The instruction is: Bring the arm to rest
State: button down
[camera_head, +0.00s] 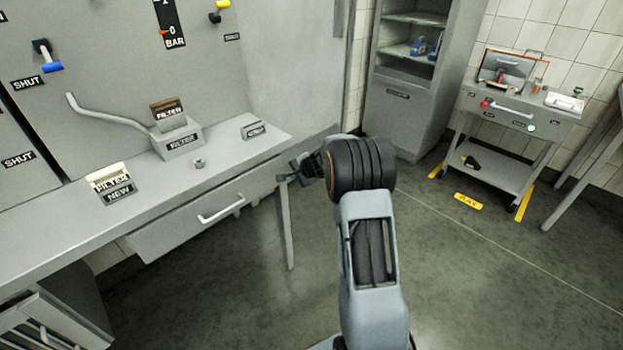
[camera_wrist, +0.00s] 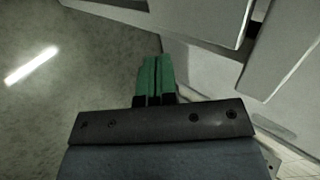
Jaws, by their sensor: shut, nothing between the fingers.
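My gripper (camera_head: 287,177) is at the end of my raised arm, just off the right end of the bench in the head view. It points left and is partly hidden behind the black wrist joint. In the wrist view its green fingers (camera_wrist: 155,77) are together with nothing between them. Grey floor and pale panels show beyond the fingertips.
The bench (camera_head: 60,227) with a drawer (camera_head: 190,215) is at left. It bears filter blocks (camera_head: 168,112), (camera_head: 108,179) and a small round part (camera_head: 199,163). A cabinet (camera_head: 402,105) and a trolley (camera_head: 515,125) stand at the back right.

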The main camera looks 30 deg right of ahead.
jog(key=v, duration=0.8)
jog(key=s+a+r+n+g+p, duration=0.1)
jog(key=s+a+n+g+p, duration=0.2)
jog(key=s, duration=0.4)
jog(key=s+a+r+n+g+p, duration=0.1)
jog(key=s+a+n+g, duration=0.15)
jog(key=s+a, duration=0.35)
jog(key=s+a+r+n+h+p, duration=0.3)
jog(key=s+a+r+n+p, duration=0.2)
jog(key=s+r, duration=1)
jog(key=s+n+p, duration=0.1)
jog(key=n+p, duration=0.2)
jog(key=n, duration=0.1)
jog(key=shift+a+r, duration=0.2)
jog(key=shift+r, duration=0.15)
